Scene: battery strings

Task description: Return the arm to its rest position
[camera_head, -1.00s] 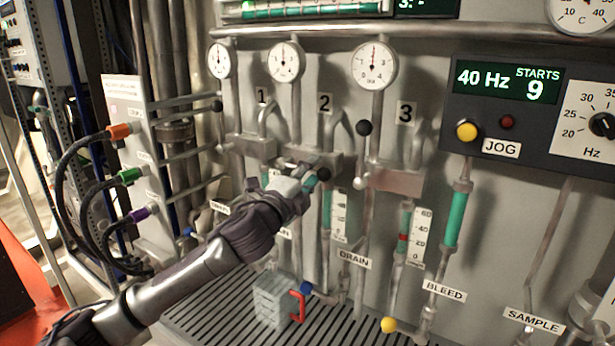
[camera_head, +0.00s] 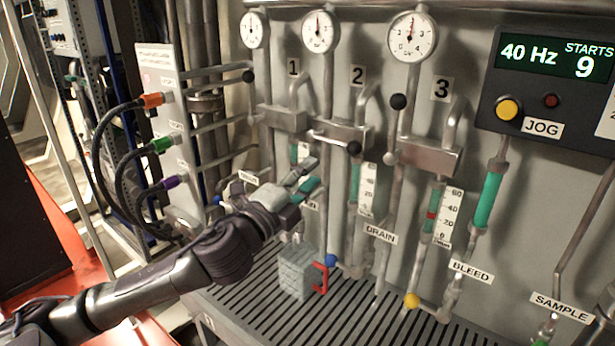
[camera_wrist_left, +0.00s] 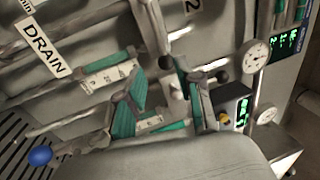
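My left arm comes in from the lower left in the head view. Its left gripper (camera_head: 313,173) is open and empty, with teal finger pads, in front of the panel below valve 2. The black-knobbed lever (camera_head: 336,142) of valve 2 is above and to the right of the fingers, apart from them. In the left wrist view, the two finger pads (camera_wrist_left: 160,105) stand apart with pipes and gauges behind them. My right gripper is not in view.
A grey block with a red handle (camera_head: 297,272) stands on the slatted tray (camera_head: 250,312) below the gripper. Cables with orange, green and purple plugs (camera_head: 163,146) hang left of the arm. Pipes and gauge tubes (camera_head: 366,190) line the panel.

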